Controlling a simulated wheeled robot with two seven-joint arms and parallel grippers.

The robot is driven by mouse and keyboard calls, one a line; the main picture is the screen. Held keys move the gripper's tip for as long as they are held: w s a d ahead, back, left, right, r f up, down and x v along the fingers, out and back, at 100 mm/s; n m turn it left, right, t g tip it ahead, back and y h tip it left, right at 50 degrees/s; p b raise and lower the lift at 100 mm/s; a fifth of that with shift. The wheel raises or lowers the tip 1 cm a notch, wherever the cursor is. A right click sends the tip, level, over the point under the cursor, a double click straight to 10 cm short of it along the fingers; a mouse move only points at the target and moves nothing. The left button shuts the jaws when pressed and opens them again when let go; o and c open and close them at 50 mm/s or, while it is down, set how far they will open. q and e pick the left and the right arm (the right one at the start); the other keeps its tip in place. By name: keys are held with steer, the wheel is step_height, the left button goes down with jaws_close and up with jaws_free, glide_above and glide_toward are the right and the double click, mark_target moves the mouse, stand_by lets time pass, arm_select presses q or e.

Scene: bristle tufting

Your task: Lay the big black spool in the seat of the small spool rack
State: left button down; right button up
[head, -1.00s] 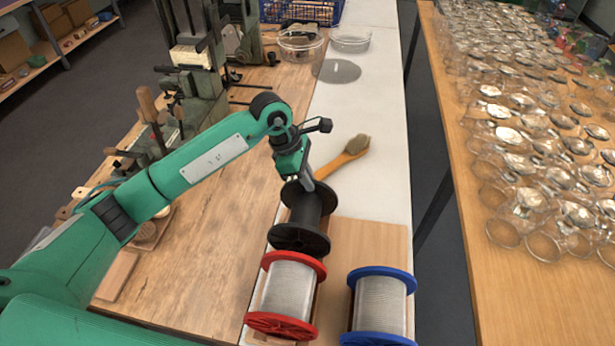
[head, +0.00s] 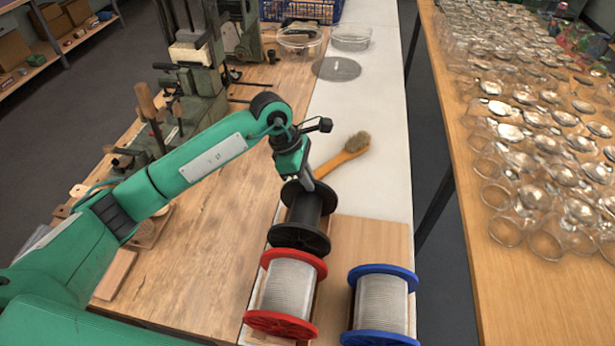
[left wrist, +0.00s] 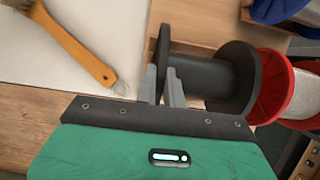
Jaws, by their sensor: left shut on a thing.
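The big black spool (head: 305,214) lies on its side, its far flange at my left gripper and its near flange close to the red-flanged spool. My left gripper (head: 306,183) is shut on the rim of the far flange. In the left wrist view, the two grey fingers (left wrist: 172,88) straddle that flange of the black spool (left wrist: 208,77). I cannot tell whether the spool is lifted or resting. Pale wood shows below the red-flanged spool and may be the small spool rack (left wrist: 306,160); its seat is mostly hidden. My right gripper is not in view.
A pale wooden board (head: 372,243) lies beside the black spool. A brush (head: 344,157) lies behind. Glassware crowds the right table (head: 450,75).

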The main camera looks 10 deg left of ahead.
arm_select(q)
steer(key=c, duration=1.4)
jaws_free()
steer(key=shift+c, duration=0.2)
steer(key=o, duration=0.4)
steer(key=shift+f, duration=0.15)
steer(key=shift+r+p, duration=1.05)
steer(key=shift+r, duration=2.55)
steer(key=shift+s+f, duration=0.1)
